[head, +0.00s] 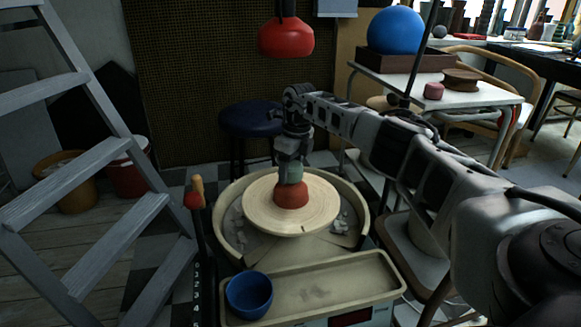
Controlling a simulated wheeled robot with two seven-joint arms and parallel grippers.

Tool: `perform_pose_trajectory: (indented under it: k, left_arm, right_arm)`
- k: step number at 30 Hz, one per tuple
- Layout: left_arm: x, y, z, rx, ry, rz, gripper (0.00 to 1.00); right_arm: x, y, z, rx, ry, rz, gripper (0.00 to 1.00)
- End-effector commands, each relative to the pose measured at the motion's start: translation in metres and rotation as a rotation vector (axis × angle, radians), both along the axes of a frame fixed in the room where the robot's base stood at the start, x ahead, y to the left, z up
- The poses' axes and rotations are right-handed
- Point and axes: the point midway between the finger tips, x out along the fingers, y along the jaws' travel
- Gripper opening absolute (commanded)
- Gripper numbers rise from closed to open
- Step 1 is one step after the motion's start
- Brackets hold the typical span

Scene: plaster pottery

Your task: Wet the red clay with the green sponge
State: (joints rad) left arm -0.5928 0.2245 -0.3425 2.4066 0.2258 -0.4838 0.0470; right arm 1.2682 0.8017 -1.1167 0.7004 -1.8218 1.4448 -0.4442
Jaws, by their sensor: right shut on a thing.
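The red clay (291,195) sits as a low mound in the middle of the round pale wheel head (262,213). My right gripper (291,165) comes down from above and is shut on the green sponge (290,173). The sponge is directly over the top of the clay and appears to touch it. The fingers hide part of the sponge. A blue bowl (250,294) stands at the left end of the beige tray (335,287) in front of the wheel. My left gripper is not in view.
A beige splash basin (362,212) rings the wheel, with grey scraps inside. A lever with a red and tan knob (196,190) stands left of it. A grey ladder (75,205) fills the left side. A red lamp (286,38) hangs above, and a dark blue stool (250,120) stands behind.

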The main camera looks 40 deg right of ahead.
Motion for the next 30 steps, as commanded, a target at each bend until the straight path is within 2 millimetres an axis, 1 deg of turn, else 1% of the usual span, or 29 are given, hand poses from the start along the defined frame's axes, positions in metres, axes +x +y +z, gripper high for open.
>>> perform_pose_trajectory:
  k: [30]
  left_arm:
    - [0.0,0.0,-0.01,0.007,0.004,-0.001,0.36]
  right_arm:
    - [0.0,0.0,-0.015,0.001,0.001,0.0,0.36]
